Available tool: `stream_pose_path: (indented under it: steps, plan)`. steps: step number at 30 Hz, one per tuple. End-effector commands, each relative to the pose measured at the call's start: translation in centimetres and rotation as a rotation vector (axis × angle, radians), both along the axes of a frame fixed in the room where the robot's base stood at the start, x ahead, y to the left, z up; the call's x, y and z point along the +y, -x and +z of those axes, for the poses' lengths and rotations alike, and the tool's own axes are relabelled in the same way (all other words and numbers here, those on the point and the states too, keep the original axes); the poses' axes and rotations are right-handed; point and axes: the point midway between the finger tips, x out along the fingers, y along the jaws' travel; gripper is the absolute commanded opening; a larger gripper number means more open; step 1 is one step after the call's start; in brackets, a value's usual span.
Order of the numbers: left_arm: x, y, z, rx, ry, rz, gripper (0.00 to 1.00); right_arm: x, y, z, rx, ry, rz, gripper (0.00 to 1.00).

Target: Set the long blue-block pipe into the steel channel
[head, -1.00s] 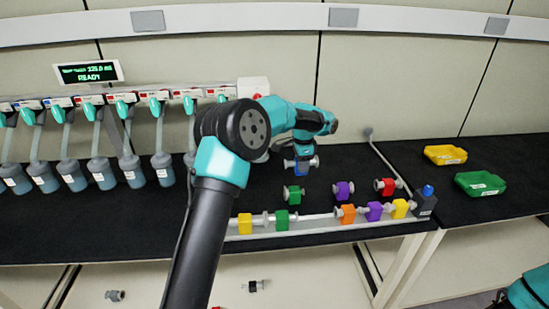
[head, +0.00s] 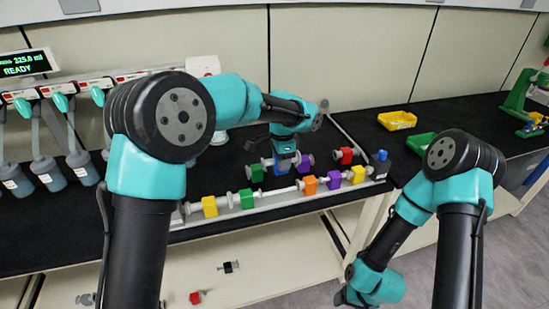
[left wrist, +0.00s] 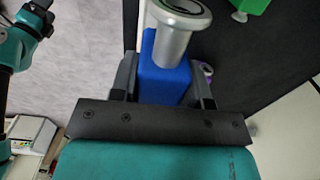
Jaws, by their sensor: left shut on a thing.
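My left gripper (head: 285,160) is shut on the blue block (head: 284,169) of a pipe, behind the steel channel (head: 232,213) and apart from it. In the left wrist view the blue block (left wrist: 160,62) sits between the two fingers, with its silver pipe end (left wrist: 181,22) towards the camera. The channel runs along the bench front and holds pipes with yellow (head: 209,206), green (head: 247,199), orange (head: 310,186), purple (head: 333,180) and yellow (head: 357,174) blocks.
Loose pipes with green (head: 255,172), purple (head: 305,161) and red (head: 345,155) blocks stand behind the channel, close around the held pipe. A yellow tray (head: 397,121) and a green tray (head: 419,143) lie at the right. Flasks (head: 46,174) hang at the left.

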Motion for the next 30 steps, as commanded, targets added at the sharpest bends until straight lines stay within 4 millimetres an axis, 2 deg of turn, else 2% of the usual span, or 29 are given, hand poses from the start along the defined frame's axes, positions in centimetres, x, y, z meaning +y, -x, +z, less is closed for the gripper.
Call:
stream_pose_path:
  steps: [11,30]
  plan:
    - [0.1,0.0,-0.5,0.0,0.0,0.001,0.09,0.0,0.0,0.0,0.0,0.0,0.0,0.72]
    - [0.1,-0.1,-4.0,0.0,-0.001,0.001,0.09,0.0,0.0,0.0,0.0,0.0,0.0,0.72]
